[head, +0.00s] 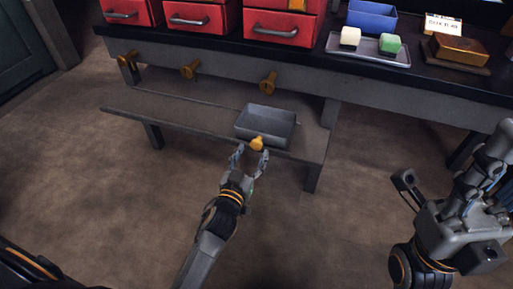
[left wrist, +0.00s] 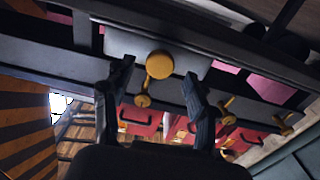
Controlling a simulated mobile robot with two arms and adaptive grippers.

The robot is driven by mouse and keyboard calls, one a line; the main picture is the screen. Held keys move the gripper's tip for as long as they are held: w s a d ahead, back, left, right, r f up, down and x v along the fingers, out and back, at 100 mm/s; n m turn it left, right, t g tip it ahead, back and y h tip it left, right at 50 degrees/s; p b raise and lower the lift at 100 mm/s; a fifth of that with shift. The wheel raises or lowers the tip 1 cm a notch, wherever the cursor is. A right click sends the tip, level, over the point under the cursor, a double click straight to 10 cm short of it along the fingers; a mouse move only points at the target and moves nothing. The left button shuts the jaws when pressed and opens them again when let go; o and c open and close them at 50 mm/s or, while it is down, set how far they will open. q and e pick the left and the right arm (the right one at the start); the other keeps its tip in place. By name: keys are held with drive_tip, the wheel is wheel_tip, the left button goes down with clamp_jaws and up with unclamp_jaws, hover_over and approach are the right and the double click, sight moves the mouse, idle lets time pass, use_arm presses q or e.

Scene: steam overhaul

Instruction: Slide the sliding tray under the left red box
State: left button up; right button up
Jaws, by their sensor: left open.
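The grey sliding tray (head: 246,128) sits on the low grey shelf, toward its right end. A brass knob (head: 257,144) is on its front side. My left gripper (head: 250,158) is open, with its fingertips on either side of the knob, just in front of the tray. In the left wrist view the knob (left wrist: 159,64) shows between the spread fingers, with the tray's grey surface (left wrist: 125,45) behind it; contact cannot be told. The left red box (head: 128,6) stands on the dark tabletop at the upper left. My right gripper (head: 440,215) is at the right, away from the tray.
Two more red boxes, a middle one (head: 203,14) and a right one (head: 284,25), stand on the tabletop. Several brass pegs (head: 190,69) stick out below its edge. The low shelf (head: 170,112) is bare left of the tray. A small flat tray (head: 370,51) holds two blocks.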

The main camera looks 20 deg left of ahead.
sight(255, 146)
use_arm(q)
drive_tip(key=shift+w+d+b, duration=0.1)
drive_tip(key=shift+w+b, duration=0.4)
drive_tip(key=shift+w, duration=1.7)
clamp_jaws()
